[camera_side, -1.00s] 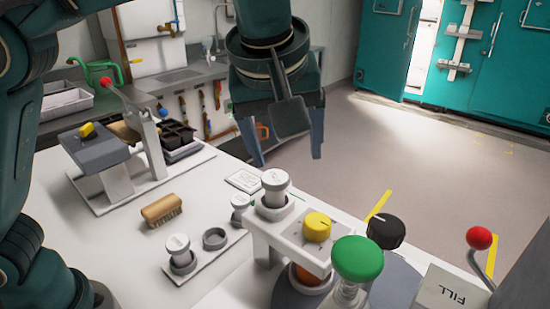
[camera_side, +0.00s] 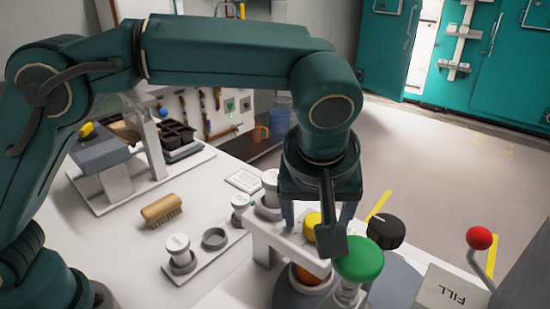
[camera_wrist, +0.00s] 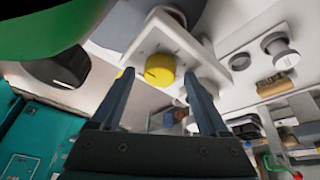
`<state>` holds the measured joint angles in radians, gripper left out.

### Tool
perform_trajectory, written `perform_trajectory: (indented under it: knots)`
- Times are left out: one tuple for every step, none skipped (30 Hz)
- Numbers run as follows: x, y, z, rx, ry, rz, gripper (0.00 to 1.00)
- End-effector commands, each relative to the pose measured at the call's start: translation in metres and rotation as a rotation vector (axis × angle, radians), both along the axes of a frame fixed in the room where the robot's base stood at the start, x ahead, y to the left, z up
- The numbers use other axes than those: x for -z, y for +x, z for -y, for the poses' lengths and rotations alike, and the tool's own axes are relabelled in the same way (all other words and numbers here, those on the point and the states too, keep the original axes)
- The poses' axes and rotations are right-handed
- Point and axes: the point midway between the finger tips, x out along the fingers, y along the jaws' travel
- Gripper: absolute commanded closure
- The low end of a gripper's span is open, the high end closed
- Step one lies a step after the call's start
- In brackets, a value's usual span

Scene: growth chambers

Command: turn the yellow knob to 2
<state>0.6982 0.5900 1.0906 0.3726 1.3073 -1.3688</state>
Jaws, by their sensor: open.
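The yellow knob (camera_side: 311,226) stands on a white bracket panel (camera_side: 266,229) and is partly hidden behind my gripper in the side view. In the wrist view the yellow knob (camera_wrist: 160,70) shows a dark pointer line, on the white panel (camera_wrist: 145,42). Its scale numbers cannot be read. My gripper (camera_side: 318,218) points down over the panel, close to the knob. In the wrist view my gripper (camera_wrist: 157,72) is open, with one finger on each side of the knob in the picture. Whether the fingers touch it cannot be told.
A green knob (camera_side: 358,258) stands close in front of my gripper, and a black knob (camera_side: 386,232) is to its right. A red-tipped lever (camera_side: 479,238) is at the far right. A brush (camera_side: 161,210) and small capped jars (camera_side: 179,252) stand on the bench left.

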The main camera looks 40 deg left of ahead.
Motion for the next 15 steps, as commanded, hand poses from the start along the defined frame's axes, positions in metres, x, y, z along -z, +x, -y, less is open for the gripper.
perform_trajectory:
  knots:
    - [0.0001,0.0001,-0.0001,0.000,0.000,0.000,0.22]
    - [0.0000,0.0001,-0.0001,0.000,0.000,0.000,0.22]
    - [-0.0001,0.0002,-0.0001,0.000,0.000,0.000,0.22]
    - [-0.0002,0.0001,-0.0001,0.000,0.000,0.000,0.22]
    - [-0.0002,0.0001,-0.0001,0.000,0.000,0.000,0.33]
    - [-0.0003,0.0001,-0.0001,0.000,0.000,0.000,0.49]
    - [-0.0003,0.0001,-0.0001,0.000,0.000,0.000,0.60]
    - [-0.0003,0.0001,-0.0001,0.000,0.000,0.000,0.72]
    - [-0.0004,0.0000,-0.0001,-0.001,0.000,0.000,0.87]
    - [-0.0004,0.0001,-0.0001,-0.001,0.000,0.000,0.98]
    - [-0.0004,0.0001,-0.0002,-0.001,0.000,0.000,1.00]
    - [-0.0005,0.0000,-0.0002,-0.001,0.000,0.000,1.00]
    - [-0.0005,0.0000,-0.0002,0.000,0.000,0.000,1.00]
    - [-0.0005,0.0000,-0.0003,0.000,0.000,0.000,1.00]
    - [-0.0006,0.0000,-0.0003,0.003,0.000,0.000,1.00]
